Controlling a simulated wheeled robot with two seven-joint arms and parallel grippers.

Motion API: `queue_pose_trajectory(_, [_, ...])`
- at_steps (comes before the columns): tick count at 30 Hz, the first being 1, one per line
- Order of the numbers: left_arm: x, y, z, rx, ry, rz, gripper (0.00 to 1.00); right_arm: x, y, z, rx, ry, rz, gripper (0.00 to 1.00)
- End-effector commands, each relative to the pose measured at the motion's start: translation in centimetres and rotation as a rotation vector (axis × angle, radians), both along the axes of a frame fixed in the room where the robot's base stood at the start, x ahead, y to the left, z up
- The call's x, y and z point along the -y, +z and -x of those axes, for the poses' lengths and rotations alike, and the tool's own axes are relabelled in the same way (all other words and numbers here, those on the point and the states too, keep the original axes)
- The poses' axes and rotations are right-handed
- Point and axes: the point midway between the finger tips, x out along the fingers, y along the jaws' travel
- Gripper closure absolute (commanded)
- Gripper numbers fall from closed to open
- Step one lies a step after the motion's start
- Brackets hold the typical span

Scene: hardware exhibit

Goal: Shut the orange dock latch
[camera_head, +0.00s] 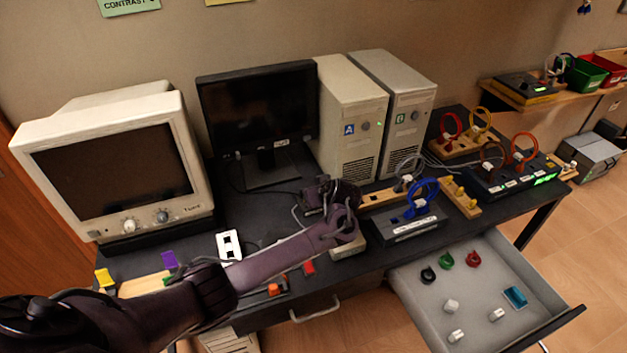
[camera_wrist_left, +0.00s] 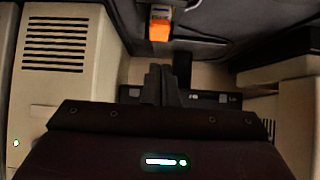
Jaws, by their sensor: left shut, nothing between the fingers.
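An orange latch-like piece (camera_wrist_left: 160,28) with a pale top part shows at the top of the left wrist view, on a dark surface beyond my fingertips. Whether it is open or shut is too small to tell. My left gripper (camera_head: 328,192) is over the desk in front of the black monitor and the beige towers. In the left wrist view its fingers (camera_wrist_left: 162,75) are together, with nothing between them and apart from the orange piece. In the head view I cannot pick out the latch for certain; my arm and gripper cover part of the desk. My right gripper is not in view.
A beige CRT monitor (camera_head: 120,170), a black monitor (camera_head: 262,105) and two beige towers (camera_head: 350,115) stand at the back. A box with a blue cable loop (camera_head: 405,230) is right of my gripper. An open drawer (camera_head: 415,325) juts out at the front right.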

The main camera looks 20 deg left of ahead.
Motion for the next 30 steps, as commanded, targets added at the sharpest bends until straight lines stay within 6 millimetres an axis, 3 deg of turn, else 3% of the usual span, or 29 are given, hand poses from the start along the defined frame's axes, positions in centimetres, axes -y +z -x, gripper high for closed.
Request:
queue_pose_trajectory(9, [2.3,-1.2,2.4,-0.001,0.000,0.001,1.00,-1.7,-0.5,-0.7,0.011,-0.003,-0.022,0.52])
queue_pose_trajectory(26, [2.5,-1.3,2.5,-0.004,-0.003,0.003,1.00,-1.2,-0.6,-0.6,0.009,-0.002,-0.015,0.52])
queue_pose_trajectory(30, [4.9,-3.1,4.6,-0.075,-0.072,0.056,1.00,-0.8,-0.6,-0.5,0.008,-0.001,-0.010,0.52])
